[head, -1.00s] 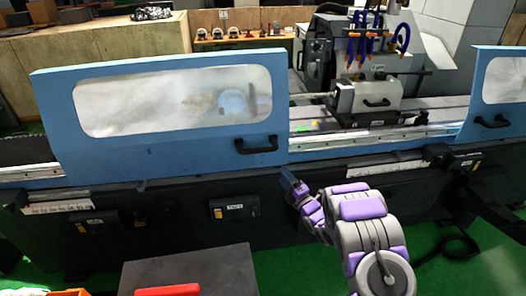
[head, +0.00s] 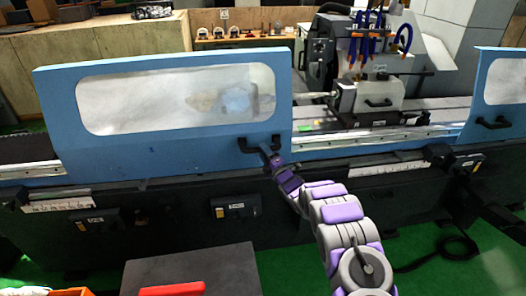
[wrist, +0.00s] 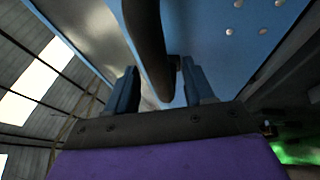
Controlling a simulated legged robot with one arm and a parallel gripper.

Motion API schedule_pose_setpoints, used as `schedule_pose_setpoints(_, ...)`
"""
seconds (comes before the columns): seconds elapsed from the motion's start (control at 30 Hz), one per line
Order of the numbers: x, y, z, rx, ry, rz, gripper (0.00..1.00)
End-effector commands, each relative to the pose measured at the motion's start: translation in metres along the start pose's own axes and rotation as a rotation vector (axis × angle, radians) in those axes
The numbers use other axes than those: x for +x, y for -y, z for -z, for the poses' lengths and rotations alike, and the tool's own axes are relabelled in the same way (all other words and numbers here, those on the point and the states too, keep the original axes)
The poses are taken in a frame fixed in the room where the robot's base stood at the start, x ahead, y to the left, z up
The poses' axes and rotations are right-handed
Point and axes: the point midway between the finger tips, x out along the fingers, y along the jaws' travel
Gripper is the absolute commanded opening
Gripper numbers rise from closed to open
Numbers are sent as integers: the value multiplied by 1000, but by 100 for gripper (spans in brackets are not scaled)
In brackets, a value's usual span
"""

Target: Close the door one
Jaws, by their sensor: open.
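A blue sliding door (head: 150,160) with a long clear window stands on the left of the grinder. Its black handle (head: 250,147) is near its lower right corner. A second blue door (head: 497,120) with a black handle stands at the right edge, and a gap lies between the two doors. My gripper (head: 266,152) is at the left door's handle. In the wrist view my gripper (wrist: 158,85) is open, with the black handle bar (wrist: 150,45) running between its two fingers. I cannot tell whether the fingers touch the bar.
The grinding head and workpiece unit (head: 370,97) show in the gap. A pale rail (head: 350,140) runs along the machine's front. A grey box (head: 190,270) with a red item (head: 172,289) stands in front.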

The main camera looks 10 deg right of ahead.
Motion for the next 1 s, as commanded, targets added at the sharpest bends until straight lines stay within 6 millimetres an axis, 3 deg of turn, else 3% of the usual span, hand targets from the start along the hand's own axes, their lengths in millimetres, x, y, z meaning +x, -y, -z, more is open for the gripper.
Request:
schedule_pose_setpoints(0.23, 14, 1, -5, 5, 3, -2, 53)
schedule_pose_setpoints(0.63, 18, 0, -4, 4, 2, -1, 53)
schedule_pose_setpoints(1.0, 18, 1, -4, 5, 2, 1, 18)
